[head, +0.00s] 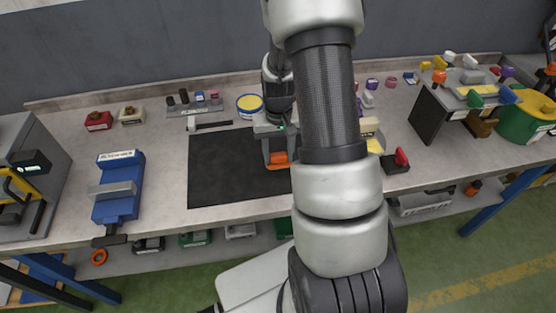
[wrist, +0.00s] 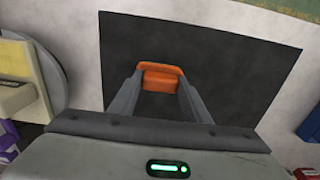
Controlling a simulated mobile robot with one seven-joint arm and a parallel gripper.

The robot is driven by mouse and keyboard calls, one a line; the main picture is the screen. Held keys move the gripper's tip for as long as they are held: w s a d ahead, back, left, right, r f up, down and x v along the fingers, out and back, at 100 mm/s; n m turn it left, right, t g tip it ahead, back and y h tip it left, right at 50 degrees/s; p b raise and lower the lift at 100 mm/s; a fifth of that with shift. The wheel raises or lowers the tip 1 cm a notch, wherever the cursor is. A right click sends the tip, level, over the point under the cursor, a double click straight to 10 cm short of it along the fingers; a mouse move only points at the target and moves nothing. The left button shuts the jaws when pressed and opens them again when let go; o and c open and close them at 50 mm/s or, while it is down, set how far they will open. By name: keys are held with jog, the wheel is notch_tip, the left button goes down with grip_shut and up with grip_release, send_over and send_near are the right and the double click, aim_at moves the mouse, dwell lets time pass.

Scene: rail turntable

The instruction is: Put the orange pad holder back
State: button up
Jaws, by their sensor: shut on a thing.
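The orange pad holder (wrist: 160,80) is between the fingertips of my gripper (wrist: 158,100) in the wrist view, over the black mat (wrist: 230,60). In the head view my gripper (head: 278,150) points down at the right part of the black mat (head: 225,175). The orange pad holder (head: 278,159) shows at its fingertips there. My gripper is shut on the holder. I cannot tell whether the holder touches the mat. My arm hides part of the bench to the right of the mat.
A blue vise (head: 118,190) stands at the left of the bench. A yellow-topped tin (head: 249,104) and a small dark rack (head: 195,103) stand behind the mat. At the right are a raised stand (head: 440,115) with several coloured-handled tools, a red-handled block (head: 397,161) and a green drum (head: 525,118).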

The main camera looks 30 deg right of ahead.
aim_at(278, 161)
jog(key=shift+f, duration=1.65)
jog(key=o, duration=0.9)
jog(key=shift+o, duration=0.2)
